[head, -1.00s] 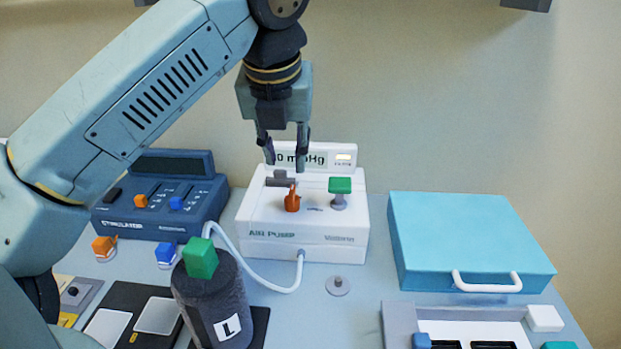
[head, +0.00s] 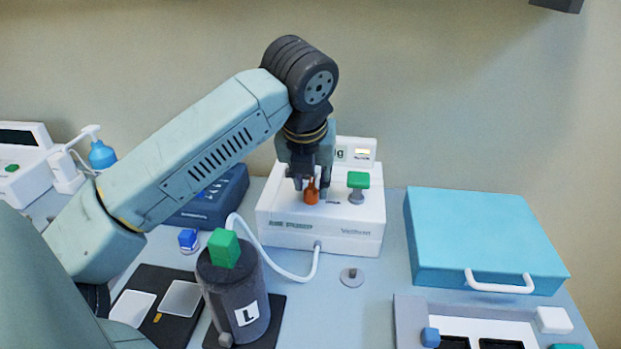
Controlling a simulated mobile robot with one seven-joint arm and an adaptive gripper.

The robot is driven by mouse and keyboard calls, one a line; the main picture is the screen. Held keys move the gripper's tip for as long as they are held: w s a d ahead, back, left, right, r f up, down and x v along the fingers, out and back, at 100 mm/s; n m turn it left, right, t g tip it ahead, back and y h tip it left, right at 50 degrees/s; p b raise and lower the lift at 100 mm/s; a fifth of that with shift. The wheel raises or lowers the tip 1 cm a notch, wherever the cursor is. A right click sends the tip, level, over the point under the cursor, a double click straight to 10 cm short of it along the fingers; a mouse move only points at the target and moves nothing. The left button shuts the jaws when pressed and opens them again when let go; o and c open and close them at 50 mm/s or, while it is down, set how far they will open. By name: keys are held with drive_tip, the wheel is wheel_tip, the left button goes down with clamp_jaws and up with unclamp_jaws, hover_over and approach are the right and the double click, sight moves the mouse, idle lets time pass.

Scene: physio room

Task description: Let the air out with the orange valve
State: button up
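The orange valve (head: 311,193) stands on the top of the white air pump (head: 347,240), left of a green-topped knob (head: 358,185). My gripper (head: 311,188) points down over the pump, with its fingers apart on either side of the orange valve. I cannot tell whether a finger touches the valve. The fingers and wrist hide the back left of the pump's top and most of its display; only the end of the reading shows.
A dark grey cylinder marked L (head: 238,290) with a green block on top stands in front, joined to the pump by a white hose (head: 285,272). A blue case (head: 480,240) is at right, a tray (head: 410,325) below it. A dark blue stimulator (head: 222,207) is partly behind my arm.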

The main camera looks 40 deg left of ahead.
clamp_jaws()
drive_tip(key=shift+f+m+b, duration=0.1)
drive_tip(key=shift+m+b, duration=0.3)
drive_tip(key=shift+m+t+h+b, duration=0.3)
drive_tip(key=shift+m+h+b, duration=0.2)
drive_tip(key=shift+m+b, duration=0.35)
drive_tip(key=m+h+b, duration=0.1)
drive_tip(key=m, duration=0.2)
drive_tip(key=shift+a+m, duration=0.1)
drive_tip(key=shift+m, duration=0.25)
drive_tip(key=m+h, duration=0.2)
drive_tip(key=m, duration=0.2)
drive_tip(key=shift+a+m, duration=0.15)
drive_tip(key=shift+m, duration=0.15)
drive_tip(key=m, duration=0.2)
drive_tip(key=m+g+h, duration=0.1)
drive_tip(key=m, duration=0.1)
drive_tip(key=shift+a+m+h, duration=0.1)
drive_tip(key=shift+m+h, duration=0.2)
drive_tip(key=shift+m, duration=0.1)
drive_tip(key=shift+f+m+g+p, duration=0.1)
drive_tip(key=shift+m+g+p, duration=0.2)
